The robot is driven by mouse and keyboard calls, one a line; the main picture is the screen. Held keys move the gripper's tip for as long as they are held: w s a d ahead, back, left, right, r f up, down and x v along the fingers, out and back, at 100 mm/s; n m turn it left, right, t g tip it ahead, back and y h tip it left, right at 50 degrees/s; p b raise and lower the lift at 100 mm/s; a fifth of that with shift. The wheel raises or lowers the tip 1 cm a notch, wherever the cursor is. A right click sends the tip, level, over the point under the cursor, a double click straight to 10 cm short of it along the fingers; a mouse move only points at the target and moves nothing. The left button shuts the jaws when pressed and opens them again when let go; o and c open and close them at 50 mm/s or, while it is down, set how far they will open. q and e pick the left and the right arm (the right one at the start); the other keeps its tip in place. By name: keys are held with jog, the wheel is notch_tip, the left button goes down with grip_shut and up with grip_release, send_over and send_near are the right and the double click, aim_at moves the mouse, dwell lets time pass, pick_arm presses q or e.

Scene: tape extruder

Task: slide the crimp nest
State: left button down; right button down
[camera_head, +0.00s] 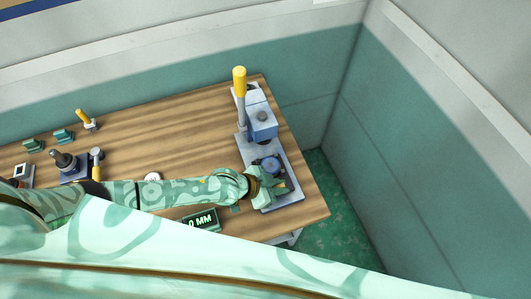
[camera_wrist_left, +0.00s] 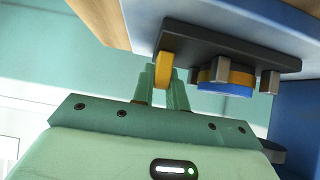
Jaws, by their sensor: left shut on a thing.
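The crimp nest shows in the wrist view as a dark plate (camera_wrist_left: 232,50) with a yellow tab (camera_wrist_left: 164,70), metal posts and a blue and yellow round piece. In the head view its blue round part (camera_head: 270,163) sits on the grey base of the press (camera_head: 290,185), in front of the blue press head (camera_head: 262,124). My left gripper (camera_head: 272,188) is at the near side of the nest, and its green fingers (camera_wrist_left: 165,88) are shut on the yellow tab. In the head view the gripper hides the tab. My right gripper is out of view.
The press's yellow-topped lever (camera_head: 239,82) stands upright at the back. A display (camera_head: 200,220) ending in "0 MM" lies near the front edge. Small tools (camera_head: 75,165) stand at the left of the wooden table (camera_head: 180,125). The table's right edge is close to the press.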

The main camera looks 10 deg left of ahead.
pick_arm(q)
jog(key=shift+s+d+p, duration=0.55)
jog(key=shift+s, duration=0.3)
jog(key=shift+s+d+p, duration=0.55)
jog(key=shift+s+d, duration=0.05)
jog(key=shift+s, duration=0.3)
jog(key=shift+s+d+p, duration=0.55)
jog(key=shift+s, duration=0.3)
jog(key=c, duration=1.3)
grip_release()
jog(key=p+v, duration=0.2)
jog(key=v, duration=0.1)
jog(key=shift+r+p, duration=0.15)
jog(key=shift+p, duration=0.2)
jog(key=p+v, duration=0.3)
jog(key=v, duration=0.1)
jog(key=shift+s+a+r+p, duration=0.15)
jog(key=shift+a+p, duration=0.15)
jog(key=shift+a, duration=0.05)
jog(key=o, duration=0.5)
